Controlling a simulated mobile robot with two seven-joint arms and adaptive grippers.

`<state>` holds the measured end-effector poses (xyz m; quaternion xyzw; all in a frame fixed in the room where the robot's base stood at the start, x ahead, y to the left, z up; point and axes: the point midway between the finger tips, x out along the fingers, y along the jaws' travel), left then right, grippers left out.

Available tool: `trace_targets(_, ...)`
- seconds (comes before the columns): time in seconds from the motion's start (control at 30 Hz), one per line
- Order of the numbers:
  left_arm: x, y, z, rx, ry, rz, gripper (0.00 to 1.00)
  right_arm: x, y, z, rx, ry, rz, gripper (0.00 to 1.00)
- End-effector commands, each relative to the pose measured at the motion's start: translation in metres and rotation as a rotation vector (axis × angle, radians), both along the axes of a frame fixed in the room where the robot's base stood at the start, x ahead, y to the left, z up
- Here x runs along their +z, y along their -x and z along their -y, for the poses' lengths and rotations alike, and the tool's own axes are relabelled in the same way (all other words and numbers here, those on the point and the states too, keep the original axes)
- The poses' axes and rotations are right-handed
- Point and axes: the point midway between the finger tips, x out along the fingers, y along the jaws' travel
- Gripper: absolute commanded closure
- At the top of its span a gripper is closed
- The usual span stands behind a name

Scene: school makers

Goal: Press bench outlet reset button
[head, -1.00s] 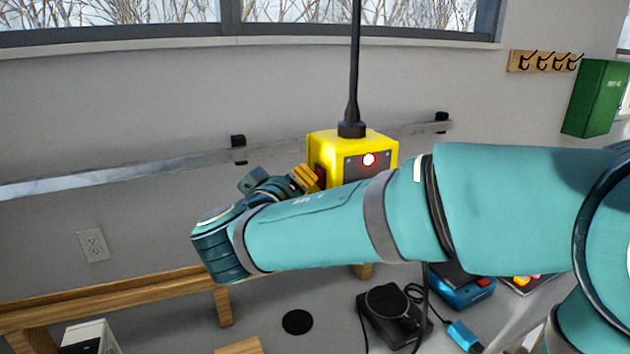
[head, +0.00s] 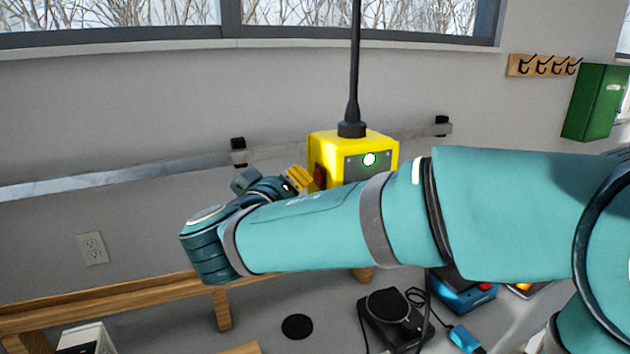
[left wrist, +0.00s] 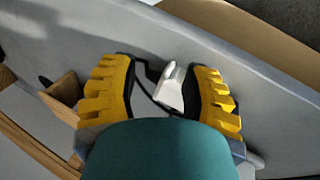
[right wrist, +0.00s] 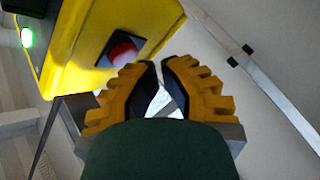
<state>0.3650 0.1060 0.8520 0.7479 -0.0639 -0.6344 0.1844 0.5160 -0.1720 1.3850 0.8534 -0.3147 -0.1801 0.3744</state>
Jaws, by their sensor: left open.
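The yellow bench outlet box (head: 333,147) hangs from a black cord, its front indicator light (head: 369,159) glowing green. The red reset button (head: 319,176) sits in a dark plate on the box's left side. It also shows in the right wrist view (right wrist: 122,52), just beyond my right fingertips. My right gripper (head: 299,178) has its fingers together and empty, with a small gap to the button. My right forearm hides the lower part of the box. My left gripper (left wrist: 165,65) is open and outside the head view.
A metal rail (head: 120,176) runs along the wall behind the box. Below are a wooden frame (head: 110,297), a black device (head: 390,312) and a blue device (head: 462,291). A white object (left wrist: 170,85) shows between my left fingers, whether near or far I cannot tell.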

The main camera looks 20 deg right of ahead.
Motion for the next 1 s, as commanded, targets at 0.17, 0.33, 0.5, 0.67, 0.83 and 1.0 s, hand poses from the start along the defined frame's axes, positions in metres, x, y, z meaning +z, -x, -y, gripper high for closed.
trace_targets(0.17, -0.002, 0.000, 0.000, 0.000, 0.000, 0.000, 0.53, 0.000, 0.000, -0.004, 0.002, 0.001, 0.001, 1.00)
trace_targets(0.33, -0.009, 0.000, 0.000, 0.000, 0.000, 0.000, 0.53, -0.002, 0.000, -0.018, 0.002, 0.001, 0.001, 1.00)
trace_targets(0.5, -0.015, 0.000, 0.000, 0.000, 0.000, 0.000, 0.53, -0.001, 0.001, -0.034, 0.001, 0.001, 0.002, 1.00)
trace_targets(0.67, -0.020, 0.000, 0.000, 0.000, 0.000, 0.000, 0.53, -0.001, 0.001, -0.048, 0.002, 0.001, 0.001, 1.00)
trace_targets(0.83, -0.023, 0.000, 0.000, 0.000, 0.000, 0.000, 0.53, 0.000, 0.002, -0.059, 0.001, 0.000, 0.001, 1.00)
trace_targets(1.0, -0.022, 0.000, 0.000, 0.000, 0.000, 0.000, 0.53, 0.000, 0.002, -0.060, 0.000, 0.000, 0.000, 1.00)
